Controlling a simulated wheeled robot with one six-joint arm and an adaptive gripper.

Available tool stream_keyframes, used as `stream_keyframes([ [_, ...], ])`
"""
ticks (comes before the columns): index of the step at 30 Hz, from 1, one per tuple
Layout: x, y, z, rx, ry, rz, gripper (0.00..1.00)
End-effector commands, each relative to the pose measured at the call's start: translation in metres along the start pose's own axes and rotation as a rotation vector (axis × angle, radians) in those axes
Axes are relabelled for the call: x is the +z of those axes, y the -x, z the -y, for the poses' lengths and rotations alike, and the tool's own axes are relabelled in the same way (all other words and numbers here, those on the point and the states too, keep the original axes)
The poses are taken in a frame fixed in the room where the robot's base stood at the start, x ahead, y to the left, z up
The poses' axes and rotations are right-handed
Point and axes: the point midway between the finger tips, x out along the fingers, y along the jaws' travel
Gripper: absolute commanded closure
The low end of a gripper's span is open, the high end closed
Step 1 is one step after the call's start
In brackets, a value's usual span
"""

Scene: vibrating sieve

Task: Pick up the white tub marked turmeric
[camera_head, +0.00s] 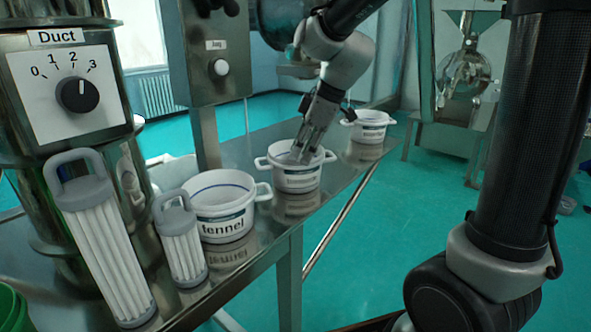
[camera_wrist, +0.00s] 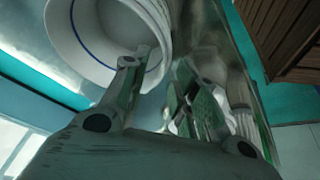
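Three white tubs with handles stand in a row on the steel bench. The nearest tub (camera_head: 222,202) has a label that seems to read "fennel". The labels of the middle tub (camera_head: 297,178) and the far tub (camera_head: 368,126) are too small to read, so I cannot tell which is turmeric. My gripper (camera_head: 308,155) points down at the right part of the middle tub's rim. In the wrist view, my gripper (camera_wrist: 165,85) has its fingers apart, near the wall of a white tub (camera_wrist: 65,35) with a blue line inside. Contact is unclear.
Two grey-capped filter cartridges, one tall (camera_head: 105,240) and one short (camera_head: 182,245), stand left of the nearest tub. A steel post with a control box (camera_head: 208,55) rises behind the bench (camera_head: 255,228). The dial panel (camera_head: 72,93) is at left. Green floor is open at right.

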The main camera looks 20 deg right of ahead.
Motion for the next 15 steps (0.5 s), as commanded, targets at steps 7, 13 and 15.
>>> stream_keyframes([
  [7,0.001,-0.038,0.001,-0.003,-0.003,0.003,0.71],
  [13,0.0,-0.057,0.0,0.0,-0.003,0.001,0.71],
  [15,0.0,-0.058,0.0,0.001,-0.003,0.0,0.71],
])
